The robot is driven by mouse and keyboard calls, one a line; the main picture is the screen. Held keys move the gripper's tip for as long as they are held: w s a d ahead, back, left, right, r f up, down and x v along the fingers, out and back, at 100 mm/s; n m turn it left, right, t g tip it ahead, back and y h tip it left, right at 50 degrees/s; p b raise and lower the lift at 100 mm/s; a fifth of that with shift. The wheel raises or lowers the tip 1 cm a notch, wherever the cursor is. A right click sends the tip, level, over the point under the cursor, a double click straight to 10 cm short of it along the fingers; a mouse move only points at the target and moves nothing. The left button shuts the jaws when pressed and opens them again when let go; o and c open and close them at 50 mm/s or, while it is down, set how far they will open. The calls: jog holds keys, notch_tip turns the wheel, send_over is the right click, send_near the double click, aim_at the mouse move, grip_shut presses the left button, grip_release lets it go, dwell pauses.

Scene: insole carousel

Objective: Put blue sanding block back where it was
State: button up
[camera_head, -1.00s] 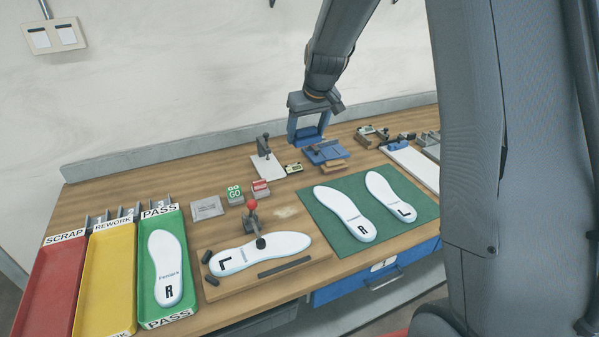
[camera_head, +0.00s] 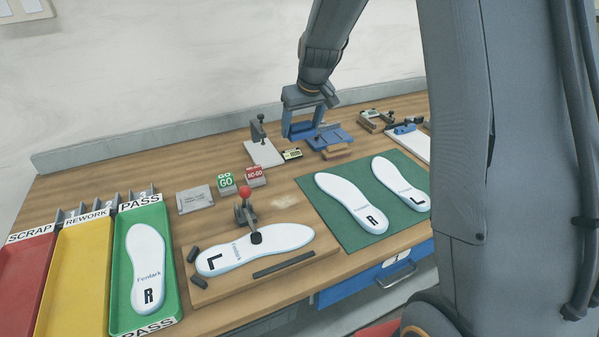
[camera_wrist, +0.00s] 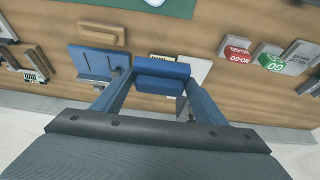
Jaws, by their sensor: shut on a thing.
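The blue sanding block (camera_wrist: 162,76) sits between my fingertips in the wrist view. My gripper (camera_head: 302,130) is shut on it. In the head view the block (camera_head: 300,130) shows low between the blue fingers, at the back of the bench. It is just left of a blue fixture plate (camera_head: 331,137) and right of a white-based stand (camera_head: 264,152). In the wrist view the blue plate (camera_wrist: 92,64) lies left of the block, and the white base (camera_wrist: 197,72) shows partly behind it on the right. I cannot tell whether the block touches the bench.
A wooden block (camera_head: 337,152) lies in front of the blue plate. A small yellow gauge (camera_head: 292,154) is near the white stand. GO (camera_head: 226,183) and NO-GO (camera_head: 255,176) blocks stand left. A green mat (camera_head: 330,216) holds two insoles. The wall is close behind.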

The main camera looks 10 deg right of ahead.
jog(key=shift+w+f+b, duration=0.15)
jog(key=shift+f+b, duration=0.2)
jog(key=shift+f, duration=0.25)
notch_tip(320, 180, down, 10)
jog(key=shift+p, duration=1.1)
jog(key=shift+f, duration=0.1)
jog(key=o, duration=1.1)
